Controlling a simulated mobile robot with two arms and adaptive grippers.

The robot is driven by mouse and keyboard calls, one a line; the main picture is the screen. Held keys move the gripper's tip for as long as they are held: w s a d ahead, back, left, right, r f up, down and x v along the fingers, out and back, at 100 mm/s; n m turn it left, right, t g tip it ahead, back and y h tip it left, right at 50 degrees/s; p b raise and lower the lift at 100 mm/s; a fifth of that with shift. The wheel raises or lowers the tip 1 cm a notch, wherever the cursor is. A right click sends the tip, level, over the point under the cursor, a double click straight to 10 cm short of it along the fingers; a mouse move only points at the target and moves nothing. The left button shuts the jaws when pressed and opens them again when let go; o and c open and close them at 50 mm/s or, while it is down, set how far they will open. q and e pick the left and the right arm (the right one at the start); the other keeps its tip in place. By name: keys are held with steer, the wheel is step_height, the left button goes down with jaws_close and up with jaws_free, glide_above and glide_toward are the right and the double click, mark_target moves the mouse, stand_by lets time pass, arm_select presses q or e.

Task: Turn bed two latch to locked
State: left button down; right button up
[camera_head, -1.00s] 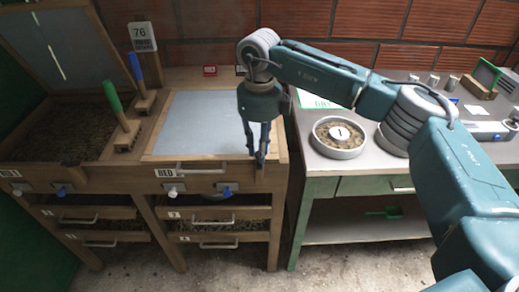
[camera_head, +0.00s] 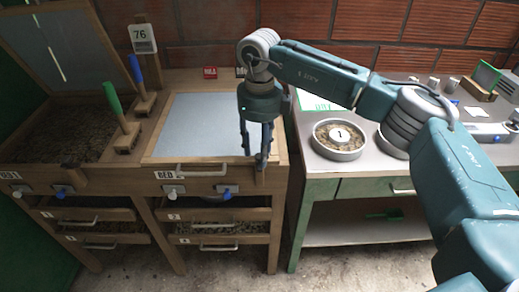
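Bed two is the right wooden bed, with its grey lid (camera_head: 200,125) down. Its front shows a BED label whose number I cannot read, a handle (camera_head: 201,170), a white knob (camera_head: 172,194) on the left and a blue knob (camera_head: 225,193) on the right, each on a small metal plate. I cannot tell which one is the latch. My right gripper (camera_head: 255,157) points down over the lid's right front corner, above and right of the blue knob. Its fingers are apart with nothing between them. My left gripper is out of view.
Bed one, on the left, has its lid (camera_head: 50,45) raised. A green-handled brush (camera_head: 120,118) and a blue-handled brush (camera_head: 142,85) stand between the beds. A side table on the right holds a round dish (camera_head: 338,148) of beans. Drawers sit below both beds.

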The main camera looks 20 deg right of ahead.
mark_target(259, 155)
step_height(259, 155, up, 12)
steer(key=shift+f, duration=0.15)
stand_by(0.6)
